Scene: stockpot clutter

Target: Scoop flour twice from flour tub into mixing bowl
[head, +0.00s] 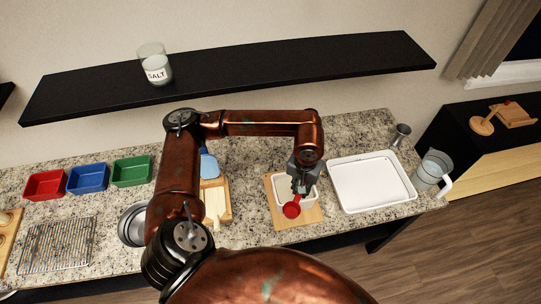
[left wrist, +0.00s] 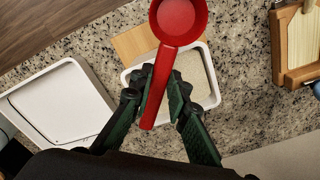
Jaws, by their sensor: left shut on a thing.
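My left gripper (head: 301,184) is shut on the handle of a red scoop (head: 291,210), just over the flour tub. In the left wrist view my left gripper (left wrist: 160,98) pinches the handle of the scoop (left wrist: 178,18); I see only red in its round cup, no flour. The flour tub (left wrist: 212,92) is white, with pale flour inside; it also shows in the head view (head: 279,201), partly hidden by the gripper. A round metal bowl (head: 129,225), perhaps the mixing bowl, is partly hidden behind my left arm. My right gripper is not in view.
The tub stands on a wooden board (head: 283,222). A white tray (head: 372,182) lies to its right, near a clear pitcher (head: 432,168). Red (head: 45,185), blue (head: 88,178) and green (head: 131,171) bins and a wire rack (head: 58,245) are at left. A black shelf (head: 240,66) hangs above.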

